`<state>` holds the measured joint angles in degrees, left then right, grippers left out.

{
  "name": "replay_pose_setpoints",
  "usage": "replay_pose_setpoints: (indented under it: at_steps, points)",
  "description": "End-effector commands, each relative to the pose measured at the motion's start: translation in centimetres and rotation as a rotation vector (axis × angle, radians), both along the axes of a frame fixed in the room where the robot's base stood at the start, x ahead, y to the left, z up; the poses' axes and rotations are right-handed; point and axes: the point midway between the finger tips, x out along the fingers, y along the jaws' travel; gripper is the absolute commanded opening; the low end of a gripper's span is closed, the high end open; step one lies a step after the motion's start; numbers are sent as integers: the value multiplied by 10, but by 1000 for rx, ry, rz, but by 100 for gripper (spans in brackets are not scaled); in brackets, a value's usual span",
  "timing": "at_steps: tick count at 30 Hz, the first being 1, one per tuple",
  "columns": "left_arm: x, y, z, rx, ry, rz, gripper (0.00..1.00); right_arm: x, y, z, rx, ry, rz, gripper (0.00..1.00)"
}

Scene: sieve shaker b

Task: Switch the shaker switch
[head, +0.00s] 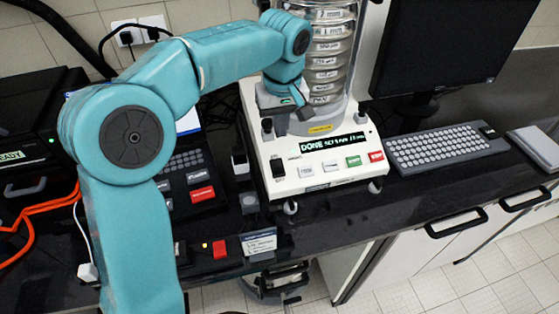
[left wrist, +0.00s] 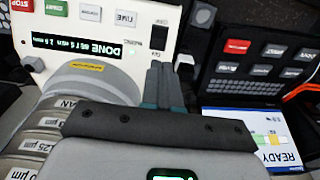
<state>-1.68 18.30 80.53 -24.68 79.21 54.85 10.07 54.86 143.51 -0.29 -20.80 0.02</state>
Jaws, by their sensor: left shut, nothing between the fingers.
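The sieve shaker (head: 320,150) is a white-based machine with a stack of clear sieves (head: 328,50). Its display (head: 321,142) is lit and reads DONE. The black shaker switch (head: 278,167) sits at the left of its front panel. The switch also shows in the left wrist view (left wrist: 158,38), just beyond the fingertips. My left gripper (head: 301,104) is beside the lower sieve stack, above and behind the switch in the head view. Its fingers (left wrist: 163,75) are shut together, empty, and appear apart from the switch. My right gripper is not in view.
Panel buttons, including a green one (head: 353,161) and a red one (head: 376,156), line the shaker's front right. A keyboard (head: 442,147) and monitor (head: 450,45) stand to the right. A black keypad device (head: 190,175) and a red button (head: 220,249) are to the left.

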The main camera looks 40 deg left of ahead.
Motion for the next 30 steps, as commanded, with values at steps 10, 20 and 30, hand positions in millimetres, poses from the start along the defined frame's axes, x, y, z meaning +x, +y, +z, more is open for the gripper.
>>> replay_pose_setpoints:
  at_steps: [10,20,30]
  points:
    - [2,2,-28,0,4,-1,0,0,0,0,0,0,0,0]
    - [8,8,-97,-1,5,0,0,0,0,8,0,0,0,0]
    - [12,11,-137,-1,1,0,0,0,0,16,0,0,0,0]
